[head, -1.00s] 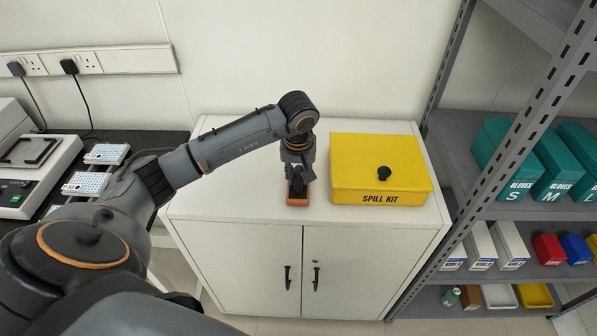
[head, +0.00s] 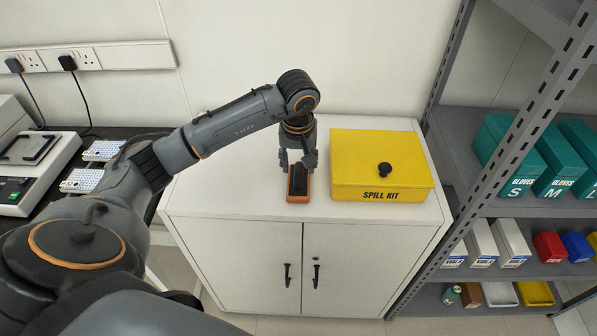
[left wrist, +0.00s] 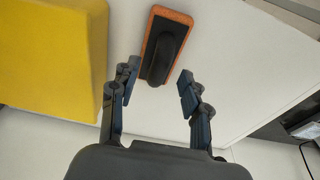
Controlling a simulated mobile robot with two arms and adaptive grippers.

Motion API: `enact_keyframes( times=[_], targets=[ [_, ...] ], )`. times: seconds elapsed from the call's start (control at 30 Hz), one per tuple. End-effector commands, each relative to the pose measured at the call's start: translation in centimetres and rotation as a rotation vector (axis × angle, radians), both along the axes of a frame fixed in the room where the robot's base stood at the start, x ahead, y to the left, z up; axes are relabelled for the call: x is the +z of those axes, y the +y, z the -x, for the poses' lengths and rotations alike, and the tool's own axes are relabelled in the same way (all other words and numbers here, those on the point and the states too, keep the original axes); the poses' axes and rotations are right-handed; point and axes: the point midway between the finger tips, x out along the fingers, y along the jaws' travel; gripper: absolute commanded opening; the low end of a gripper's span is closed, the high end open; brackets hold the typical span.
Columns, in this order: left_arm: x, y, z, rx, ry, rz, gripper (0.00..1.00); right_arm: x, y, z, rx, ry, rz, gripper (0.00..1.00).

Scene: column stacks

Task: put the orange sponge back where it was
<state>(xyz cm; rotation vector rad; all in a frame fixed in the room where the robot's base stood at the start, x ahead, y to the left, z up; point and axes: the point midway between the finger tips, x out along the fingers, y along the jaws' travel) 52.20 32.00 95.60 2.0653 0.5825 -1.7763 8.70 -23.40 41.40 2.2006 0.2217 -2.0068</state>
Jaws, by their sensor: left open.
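The orange sponge (head: 298,195) is a narrow orange block with a dark top and a black grip. It lies flat on the white cabinet top, near the front edge and left of the yellow spill kit box. In the left wrist view the sponge (left wrist: 165,45) lies just past the fingertips. My left gripper (head: 298,165) is open and empty, pointing down over the back part of the sponge. In the left wrist view, its spread fingers (left wrist: 158,84) show a clear gap from the sponge on both sides. My right gripper is not seen.
The yellow spill kit box (head: 375,165) stands close to the right of the sponge. The white cabinet top (head: 230,190) is clear to the left. A grey shelf rack (head: 500,170) with boxes stands at the right, and a dark bench with equipment at the left.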

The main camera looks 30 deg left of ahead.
Motion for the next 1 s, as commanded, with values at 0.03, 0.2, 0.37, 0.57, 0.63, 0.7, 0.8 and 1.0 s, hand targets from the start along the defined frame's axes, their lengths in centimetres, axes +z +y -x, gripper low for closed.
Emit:
enact_keyframes(
  times=[0.03, 0.2, 0.37, 0.57, 0.63, 0.7, 0.8, 1.0],
  targets=[
    [1.1, 0.0, 0.0, 0.000, -0.007, -0.002, 0.47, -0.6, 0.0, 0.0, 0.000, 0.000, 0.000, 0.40],
    [4.7, -0.4, 0.5, -0.001, -0.006, 0.000, 0.47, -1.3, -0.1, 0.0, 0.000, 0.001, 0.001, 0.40],
    [7.1, -0.5, 0.8, 0.001, -0.003, -0.001, 0.47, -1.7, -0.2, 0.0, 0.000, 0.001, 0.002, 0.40],
    [8.3, -0.6, 1.1, 0.000, 0.001, -0.001, 0.47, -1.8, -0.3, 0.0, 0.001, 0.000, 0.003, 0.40],
    [8.4, -0.7, 1.1, 0.000, 0.001, 0.000, 0.47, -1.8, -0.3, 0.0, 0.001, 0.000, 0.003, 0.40],
    [8.4, -0.7, 1.1, 0.000, 0.001, 0.000, 0.47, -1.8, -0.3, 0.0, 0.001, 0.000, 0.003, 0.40],
    [8.4, -0.7, 1.1, 0.000, 0.001, 0.000, 0.47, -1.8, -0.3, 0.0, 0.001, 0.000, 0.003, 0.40],
    [8.4, -0.7, 1.1, 0.000, 0.001, 0.000, 0.47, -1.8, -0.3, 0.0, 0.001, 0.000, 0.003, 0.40]
  ],
)
